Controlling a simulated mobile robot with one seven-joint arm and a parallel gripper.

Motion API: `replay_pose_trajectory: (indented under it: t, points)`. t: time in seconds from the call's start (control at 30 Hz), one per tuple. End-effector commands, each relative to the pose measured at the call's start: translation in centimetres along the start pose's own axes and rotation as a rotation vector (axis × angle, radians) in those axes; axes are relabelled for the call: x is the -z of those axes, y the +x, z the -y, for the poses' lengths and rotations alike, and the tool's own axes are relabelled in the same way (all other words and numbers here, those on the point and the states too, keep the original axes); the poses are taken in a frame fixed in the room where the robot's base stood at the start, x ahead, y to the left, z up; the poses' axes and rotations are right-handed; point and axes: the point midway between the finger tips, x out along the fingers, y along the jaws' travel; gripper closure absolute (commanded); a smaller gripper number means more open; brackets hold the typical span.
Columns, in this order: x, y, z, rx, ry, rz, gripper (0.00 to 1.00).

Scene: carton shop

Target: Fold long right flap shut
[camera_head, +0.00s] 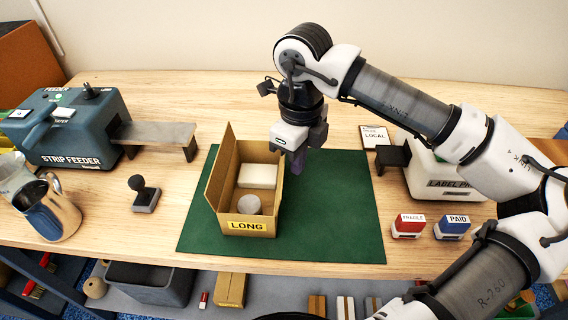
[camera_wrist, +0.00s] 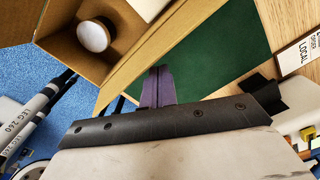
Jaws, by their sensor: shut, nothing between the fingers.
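The open cardboard carton (camera_head: 214,187) stands on the green mat, with a yellow "LONG" label (camera_head: 247,226) on its front. Its long left flap (camera_head: 219,160) stands up, leaning outward. Along the right side a tan panel (camera_head: 279,190) rises; I cannot tell where wall ends and long right flap begins. In the wrist view that side is a diagonal tan strip (camera_wrist: 153,62). Inside lie a white block (camera_head: 258,176) and a pale round item (camera_head: 248,205). My gripper (camera_head: 298,168) is shut and empty, its purple fingers pointing down just right of the carton; contact is unclear.
The green mat (camera_head: 340,220) is clear to the right. A strip feeder (camera_head: 65,130) and metal jug (camera_head: 50,212) stand left, with a dark stamp (camera_head: 144,194) nearer the carton.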

Motion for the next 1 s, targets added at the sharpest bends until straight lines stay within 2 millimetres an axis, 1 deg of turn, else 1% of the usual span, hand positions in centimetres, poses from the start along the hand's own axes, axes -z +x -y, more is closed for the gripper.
replay_pose_trajectory:
  t: [0.43, 0.87, 1.0]
  points:
    - [-1.8, 0.1, -1.0, 0.0, -0.001, 0.0, 1.0]
    - [-2.0, 0.0, -1.2, 0.0, 0.0, 0.0, 1.0]
    - [-2.4, 0.1, -1.4, 0.0, -0.002, 0.0, 1.0]
